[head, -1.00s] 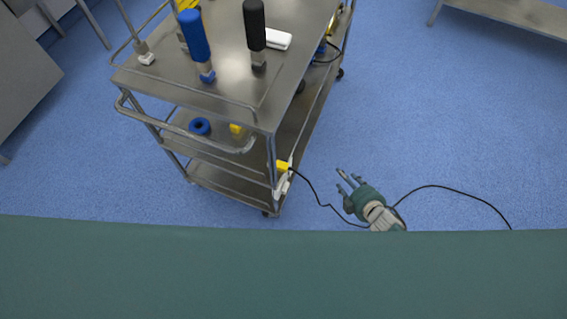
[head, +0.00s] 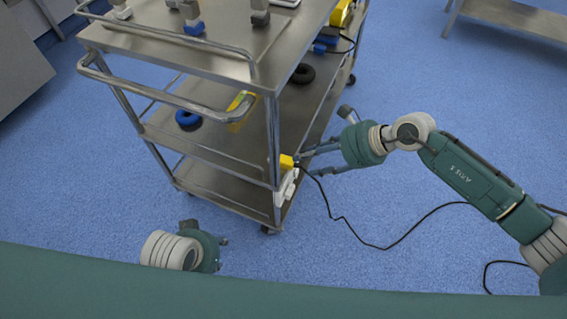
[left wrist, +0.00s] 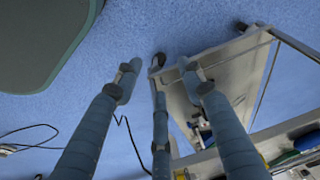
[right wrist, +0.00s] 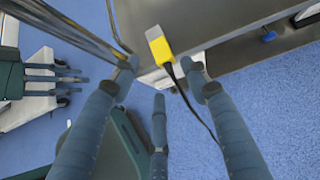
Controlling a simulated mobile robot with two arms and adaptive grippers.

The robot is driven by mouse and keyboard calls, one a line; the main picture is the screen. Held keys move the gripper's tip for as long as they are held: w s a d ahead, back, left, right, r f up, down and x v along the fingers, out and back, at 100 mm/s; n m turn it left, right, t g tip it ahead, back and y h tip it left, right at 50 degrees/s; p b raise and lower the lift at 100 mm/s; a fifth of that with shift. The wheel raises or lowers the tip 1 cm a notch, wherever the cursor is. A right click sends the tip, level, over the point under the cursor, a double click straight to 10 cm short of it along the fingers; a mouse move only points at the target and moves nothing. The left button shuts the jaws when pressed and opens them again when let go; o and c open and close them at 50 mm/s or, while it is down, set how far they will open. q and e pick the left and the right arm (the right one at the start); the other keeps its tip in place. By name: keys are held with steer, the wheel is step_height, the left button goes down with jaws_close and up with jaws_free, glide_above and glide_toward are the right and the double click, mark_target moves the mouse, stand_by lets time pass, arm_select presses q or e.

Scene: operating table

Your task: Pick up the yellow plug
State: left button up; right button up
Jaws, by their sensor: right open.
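The yellow plug (head: 286,161) sits at the near right corner post of the steel cart, on a white power strip (head: 287,184), with a black cable running from it. It also shows in the right wrist view (right wrist: 160,47), just beyond and between the two upper fingers. My right gripper (head: 318,160) is open, to the right of the plug with its fingers pointing at it. Whether a finger touches it I cannot tell. My left gripper (head: 208,240) is low at the front left, away from the plug. Its fingers stand apart and empty in the left wrist view (left wrist: 160,76).
The steel cart (head: 225,60) has shelves and a side handle close to the plug. A blue ring (head: 188,120) and a yellow item (head: 241,108) lie on its middle shelf. The black cable (head: 375,246) trails over the blue floor.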

mark_target(295, 164)
steer(key=shift+x, duration=0.75)
steer(key=x, duration=0.3)
steer(key=b+x, duration=0.1)
steer(key=x, duration=0.1)
steer(key=shift+w, duration=0.4)
arm_select(q)
steer(key=v, duration=0.4)
steer(key=shift+r, duration=0.3)
arm_select(e)
steer(key=shift+c, duration=0.3)
steer(key=c, duration=0.9)
steer(key=shift+c, duration=0.2)
steer(key=shift+r, duration=0.15)
